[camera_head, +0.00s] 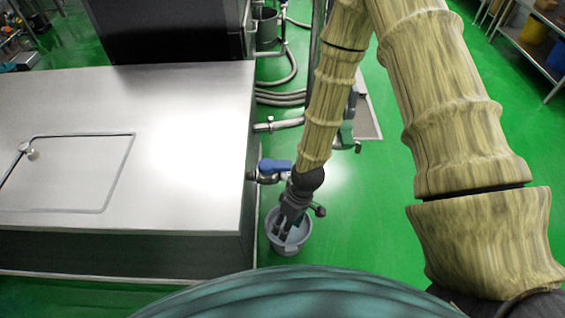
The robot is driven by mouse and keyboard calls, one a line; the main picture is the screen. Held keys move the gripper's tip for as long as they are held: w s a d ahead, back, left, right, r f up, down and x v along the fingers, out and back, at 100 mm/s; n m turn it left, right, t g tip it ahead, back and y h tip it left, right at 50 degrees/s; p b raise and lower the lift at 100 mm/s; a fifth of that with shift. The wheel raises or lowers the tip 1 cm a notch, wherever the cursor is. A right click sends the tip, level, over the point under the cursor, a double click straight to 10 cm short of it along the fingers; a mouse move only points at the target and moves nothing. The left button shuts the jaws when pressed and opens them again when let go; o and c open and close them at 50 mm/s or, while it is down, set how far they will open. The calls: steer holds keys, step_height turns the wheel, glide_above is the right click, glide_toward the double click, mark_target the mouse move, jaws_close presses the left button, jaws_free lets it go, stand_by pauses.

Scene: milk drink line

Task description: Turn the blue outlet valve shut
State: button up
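The blue outlet valve handle (275,165) sits on a metal pipe fitting on the right side of the steel tank (200,115). The handle lies roughly sideways in the picture, in line with the short pipe that leaves the tank. My gripper (283,226) is dark grey and points down, in front of and below the valve in the picture. Its fingers look spread apart with nothing between them. They appear over a grey bucket (290,246) on the floor. My arm and wrist hide the fitting just right of the handle.
Another pipe fitting (264,126) leaves the tank farther back, partly behind my arm. Hoses (280,98) run along the floor behind it. A shelf with bins (530,45) stands at the far right. Green floor is clear right of the bucket.

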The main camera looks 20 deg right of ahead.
steer(key=w+r+n, duration=0.4)
steer(key=w+r, duration=0.2)
steer(key=w, duration=0.3)
step_height(320, 180, up, 10)
steer(key=n+t+h+b, duration=0.1)
steer(key=n+h+b, duration=0.1)
steer(key=n+h, duration=0.15)
glide_above(285, 164)
steer(key=shift+n+y, duration=0.25)
steer(key=shift+n, duration=0.1)
step_height(285, 164, down, 11)
steer(key=shift+w+a+r, duration=0.1)
steer(key=shift+a+r, duration=0.05)
steer(key=shift+r, duration=0.05)
steer(key=shift+c, duration=0.4)
jaws_close()
